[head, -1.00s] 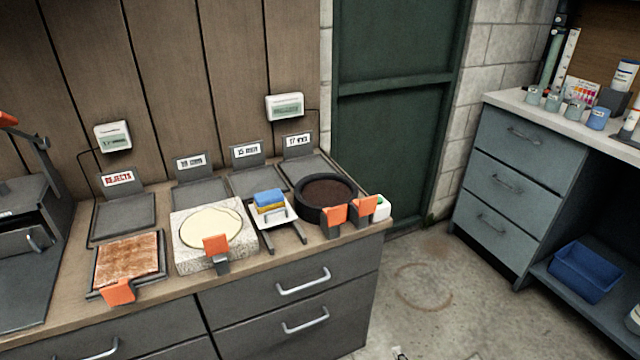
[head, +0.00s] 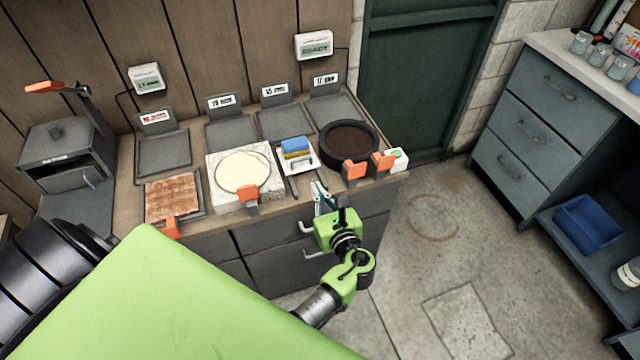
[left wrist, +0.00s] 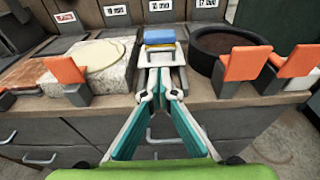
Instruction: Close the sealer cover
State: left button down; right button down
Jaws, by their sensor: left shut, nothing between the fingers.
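No thing in view carries a sealer label that I can read. A grey box-like machine (head: 68,155) stands at the left end of the counter; a lever with an orange handle (head: 44,87) rises up over it. I cannot tell whether this is the sealer. My left gripper (head: 317,187) is near the counter's front edge, in front of a small white tray (head: 300,163) with a blue and yellow block (head: 295,146). In the left wrist view its fingertips (left wrist: 160,75) meet in front of the tray's handle, empty. My right gripper is not in view.
The counter holds a brown slab (head: 172,196), a stone block with a cream disc (head: 243,172) and a round black pan (head: 350,140). Orange clips (head: 355,168) stick up along the front edge. Drawers with handles lie below. Open floor (head: 450,240) is at right.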

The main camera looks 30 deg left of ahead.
pick_arm(q)
jog(key=b, duration=0.5)
send_near(296, 150)
jog(key=shift+w+a+f, duration=0.55)
jog(key=shift+w+f, duration=0.1)
jog(key=shift+f, duration=0.2)
jog(key=shift+w+a+r, duration=0.1)
jog(key=shift+w+a, duration=0.1)
jog(key=shift+a, duration=0.15)
jog(key=x, duration=0.4)
jog(key=shift+r, duration=0.5)
